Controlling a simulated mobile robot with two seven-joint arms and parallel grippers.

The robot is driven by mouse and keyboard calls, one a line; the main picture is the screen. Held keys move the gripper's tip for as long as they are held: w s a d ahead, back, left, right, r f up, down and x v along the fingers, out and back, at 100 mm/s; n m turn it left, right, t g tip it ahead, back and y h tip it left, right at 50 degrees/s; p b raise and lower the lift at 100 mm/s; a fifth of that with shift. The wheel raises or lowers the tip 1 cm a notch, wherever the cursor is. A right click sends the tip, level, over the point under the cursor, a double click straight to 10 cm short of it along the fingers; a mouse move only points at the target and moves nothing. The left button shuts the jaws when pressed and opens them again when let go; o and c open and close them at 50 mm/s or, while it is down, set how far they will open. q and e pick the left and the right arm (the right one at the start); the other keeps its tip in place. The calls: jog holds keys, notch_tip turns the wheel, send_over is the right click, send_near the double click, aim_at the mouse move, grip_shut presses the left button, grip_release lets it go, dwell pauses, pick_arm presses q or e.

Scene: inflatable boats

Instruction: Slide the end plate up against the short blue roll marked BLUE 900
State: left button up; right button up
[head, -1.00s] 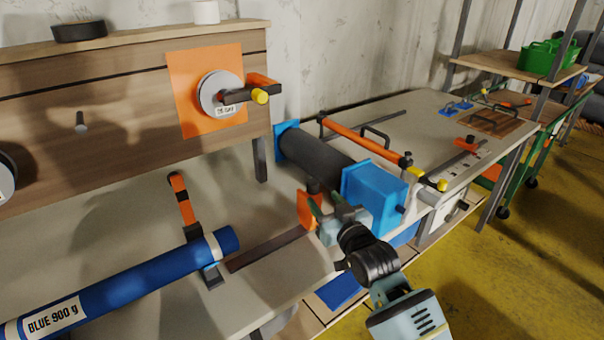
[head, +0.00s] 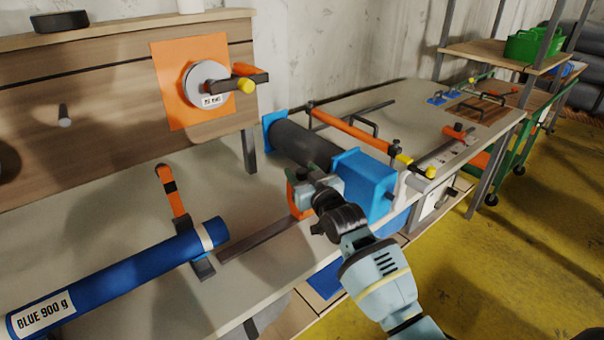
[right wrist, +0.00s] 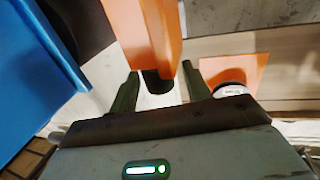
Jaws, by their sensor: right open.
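The blue roll (head: 125,273) labelled BLUE 900 g lies on the bench at the lower left, its right end by a dark rail (head: 262,242). The orange end plate (head: 296,200) stands at the far end of this rail, apart from the roll and partly hidden by my right gripper (head: 310,180). In the right wrist view the orange plate (right wrist: 150,30) fills the upper middle. A dark knob (right wrist: 158,83) on it shows between the two open fingers of my right gripper (right wrist: 158,92); I cannot tell whether they touch it. My left gripper is not in view.
The bench between roll and end plate is clear beside the rail.

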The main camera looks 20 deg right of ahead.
jog(key=shift+w, duration=0.15)
grip_shut()
dwell(0.4)
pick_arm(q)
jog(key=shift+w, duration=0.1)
